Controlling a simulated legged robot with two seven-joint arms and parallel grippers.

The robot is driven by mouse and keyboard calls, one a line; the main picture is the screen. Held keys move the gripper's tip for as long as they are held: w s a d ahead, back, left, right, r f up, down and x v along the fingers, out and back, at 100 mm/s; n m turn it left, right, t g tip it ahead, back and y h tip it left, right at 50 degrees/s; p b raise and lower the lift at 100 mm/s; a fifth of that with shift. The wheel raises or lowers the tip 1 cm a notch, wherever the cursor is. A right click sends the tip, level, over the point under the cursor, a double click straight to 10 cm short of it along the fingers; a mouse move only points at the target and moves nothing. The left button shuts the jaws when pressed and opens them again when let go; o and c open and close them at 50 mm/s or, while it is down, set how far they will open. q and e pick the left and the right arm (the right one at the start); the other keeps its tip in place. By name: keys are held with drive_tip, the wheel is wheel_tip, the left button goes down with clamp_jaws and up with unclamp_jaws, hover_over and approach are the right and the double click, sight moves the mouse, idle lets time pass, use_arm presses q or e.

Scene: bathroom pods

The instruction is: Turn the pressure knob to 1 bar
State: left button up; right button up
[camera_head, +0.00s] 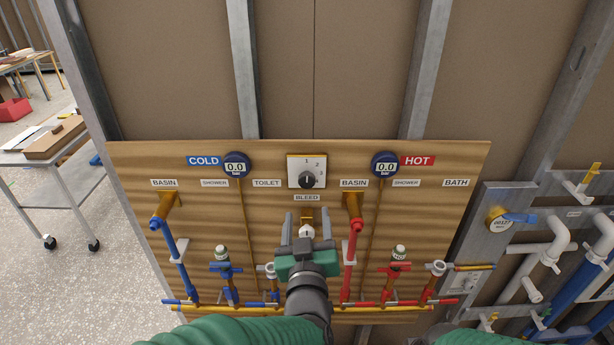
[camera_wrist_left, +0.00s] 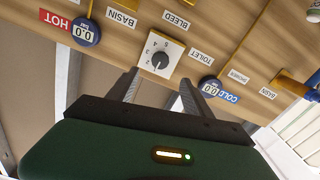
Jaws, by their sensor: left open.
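The pressure knob (camera_head: 307,181) is a black dial on a white square plate with numbers, high in the middle of the wooden panel (camera_head: 140,160). It also shows, tilted, in the left wrist view (camera_wrist_left: 160,61). I cannot make out its exact setting. The blue COLD gauge (camera_head: 235,165) and the blue gauge beside the HOT label (camera_head: 384,164) both read 0.0. My left gripper (camera_head: 306,222) is open and empty, its fingers below the knob in the head view. In the left wrist view its two fingers (camera_wrist_left: 158,90) point towards the knob plate, apart from it.
A BLEED label (camera_head: 306,198) and a yellow fitting (camera_head: 307,217) sit below the knob, partly behind my fingers. Blue pipes (camera_head: 175,255) are on the left, red pipes (camera_head: 349,255) on the right. A metal cart (camera_head: 50,165) stands at the left.

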sight(307, 183)
use_arm(q)
drive_tip(key=w+p, duration=0.4)
drive_tip(key=w, duration=0.7)
drive_tip(key=shift+w, duration=0.65)
clamp_jaws()
drive_tip(key=shift+f+n+b, duration=0.25)
drive_tip(key=shift+n+b, duration=0.05)
drive_tip(key=shift+b, duration=0.9)
drive_tip(key=shift+r, duration=0.25)
